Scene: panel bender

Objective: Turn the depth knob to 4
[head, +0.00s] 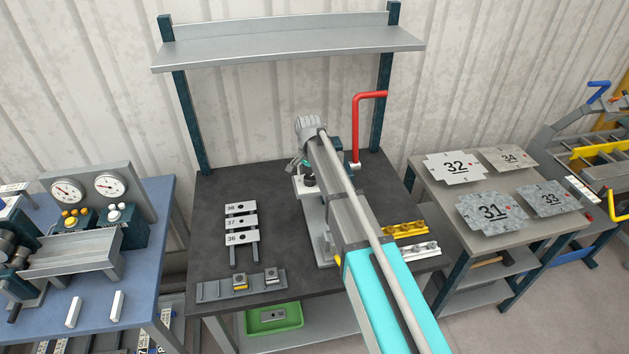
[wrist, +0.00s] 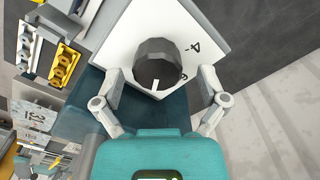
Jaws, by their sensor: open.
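The depth knob (wrist: 157,62) is a dark faceted knob on a white dial plate (wrist: 122,45) in the wrist view. A white pointer mark on the knob faces the bottom of the picture. The numeral 4 (wrist: 195,47) is printed to the upper right of the knob, away from the pointer. Other dial marks are partly hidden or too small to read. My gripper (wrist: 160,78) is open, one finger on each side of the knob's lower part, with visible gaps on both sides. In the head view my arm hides the knob and most of the bender.
A red lever (head: 357,125) rises beside the bender on the dark bench (head: 205,220). Numbered blocks (head: 240,222) stand to the left. Yellow and grey tooling (head: 408,230) lies to the right. A side table carries numbered plates (head: 491,211). A shelf (head: 290,48) hangs above.

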